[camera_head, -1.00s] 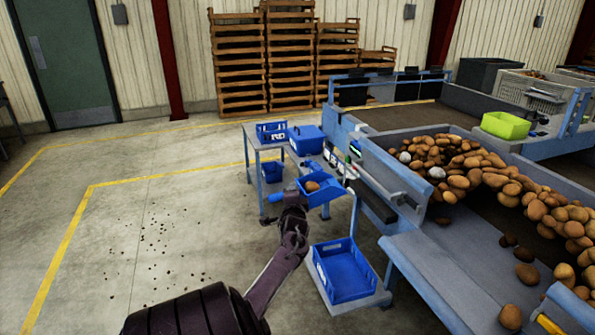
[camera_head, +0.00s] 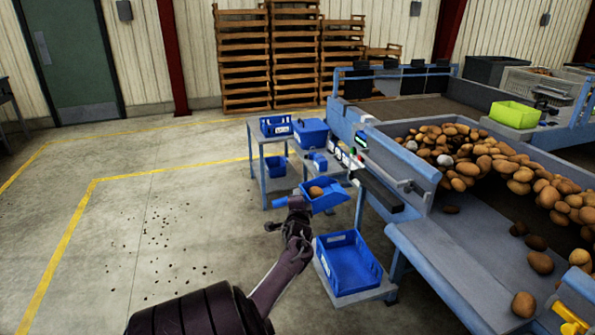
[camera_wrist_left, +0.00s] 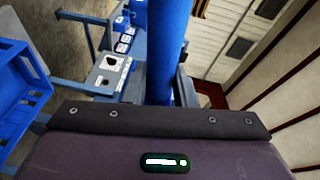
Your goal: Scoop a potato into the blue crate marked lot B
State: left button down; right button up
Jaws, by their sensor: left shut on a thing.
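My left gripper (camera_head: 297,204) is shut on the handle of a blue scoop (camera_head: 328,202). One brown potato (camera_head: 316,192) lies in the scoop's bowl. The scoop is in the air, up and left of an open blue crate (camera_head: 350,264) on a low grey shelf beside the grader. That crate looks empty, and no lot mark can be read on it. A smaller blue crate (camera_head: 276,126) with a white label stands on the grey table; its lettering is too small to read. In the left wrist view the blue handle (camera_wrist_left: 166,50) rises from my gripper. My right gripper is out of view.
The grader (camera_head: 420,235) at the right carries a heap of potatoes (camera_head: 480,160), with several loose ones nearer. A closed blue box (camera_head: 310,131) and a blue bin (camera_head: 276,166) are at the table. Concrete floor at the left is clear apart from scattered dirt.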

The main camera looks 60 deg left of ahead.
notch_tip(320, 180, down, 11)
jog(key=b, duration=1)
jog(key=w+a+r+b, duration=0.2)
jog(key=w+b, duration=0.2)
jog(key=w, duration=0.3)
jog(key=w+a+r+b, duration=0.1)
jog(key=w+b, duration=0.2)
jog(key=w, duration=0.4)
pick_arm(q)
notch_tip(320, 180, down, 28)
jog(key=b, duration=0.5)
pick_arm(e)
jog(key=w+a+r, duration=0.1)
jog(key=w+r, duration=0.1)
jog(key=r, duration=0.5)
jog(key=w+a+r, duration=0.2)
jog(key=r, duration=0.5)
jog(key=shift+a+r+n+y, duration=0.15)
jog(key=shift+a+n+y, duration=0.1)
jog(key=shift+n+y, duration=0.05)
pick_arm(q)
jog(key=shift+r, duration=0.1)
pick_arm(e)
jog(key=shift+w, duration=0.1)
